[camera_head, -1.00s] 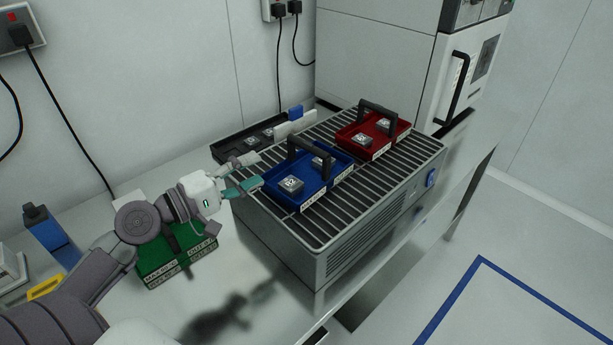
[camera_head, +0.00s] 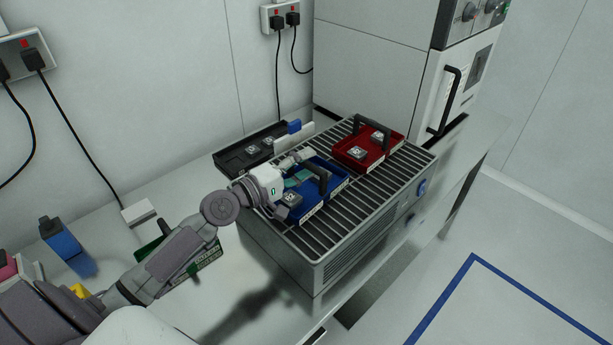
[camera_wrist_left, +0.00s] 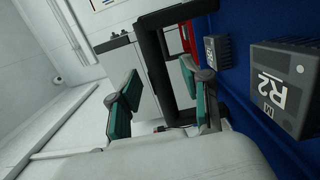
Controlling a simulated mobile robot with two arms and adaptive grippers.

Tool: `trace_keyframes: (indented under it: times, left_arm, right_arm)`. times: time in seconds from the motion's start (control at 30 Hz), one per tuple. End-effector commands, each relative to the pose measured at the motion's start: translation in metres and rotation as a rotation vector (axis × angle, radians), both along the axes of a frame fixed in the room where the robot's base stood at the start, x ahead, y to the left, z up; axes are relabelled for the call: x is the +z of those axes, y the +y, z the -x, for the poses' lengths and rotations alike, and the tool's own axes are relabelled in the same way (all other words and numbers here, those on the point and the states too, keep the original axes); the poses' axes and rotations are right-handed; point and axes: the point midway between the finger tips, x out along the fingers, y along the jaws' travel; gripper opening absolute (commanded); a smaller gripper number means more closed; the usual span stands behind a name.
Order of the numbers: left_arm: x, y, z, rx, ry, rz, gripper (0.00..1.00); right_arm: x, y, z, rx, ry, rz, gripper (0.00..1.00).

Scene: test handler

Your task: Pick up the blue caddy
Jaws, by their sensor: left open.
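The blue caddy (camera_head: 334,190) stands on the slatted top of a grey unit. Its black handle (camera_head: 319,172) rises over the middle, and grey blocks marked with labels sit inside it. My left gripper (camera_head: 300,182) is over the caddy's left side, close to the handle. In the left wrist view the open teal-padded fingers (camera_wrist_left: 163,100) stand on either side of the black handle (camera_wrist_left: 154,55), with a gap visible. The blue caddy (camera_wrist_left: 248,25) and a block marked R2 (camera_wrist_left: 284,88) show at the right there. My right gripper is not in view.
A red caddy (camera_head: 379,150) stands behind the blue one on the slatted unit (camera_head: 362,215). A black tray (camera_head: 236,161) lies behind at the left. A green caddy (camera_head: 210,254) is partly hidden under my left arm. A large white cabinet (camera_head: 375,60) stands at the back.

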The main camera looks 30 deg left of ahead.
Motion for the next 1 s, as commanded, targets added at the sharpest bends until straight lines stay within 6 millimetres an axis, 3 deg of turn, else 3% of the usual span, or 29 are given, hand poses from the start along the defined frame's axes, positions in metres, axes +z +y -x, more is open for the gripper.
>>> trace_keyframes:
  times: [0.3,0.6,1.0]
  left_arm:
    - [-0.0016,-0.0034,-0.0061,-0.001,0.002,-0.001,0.48]
    - [-0.0013,-0.0033,-0.0060,-0.001,0.001,0.000,0.00]
    - [-0.0002,-0.0030,-0.0060,-0.001,-0.001,0.000,0.00]
  right_arm:
    - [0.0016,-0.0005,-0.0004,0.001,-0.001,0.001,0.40]
    - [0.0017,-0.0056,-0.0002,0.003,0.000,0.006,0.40]
    - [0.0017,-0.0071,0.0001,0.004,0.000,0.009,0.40]
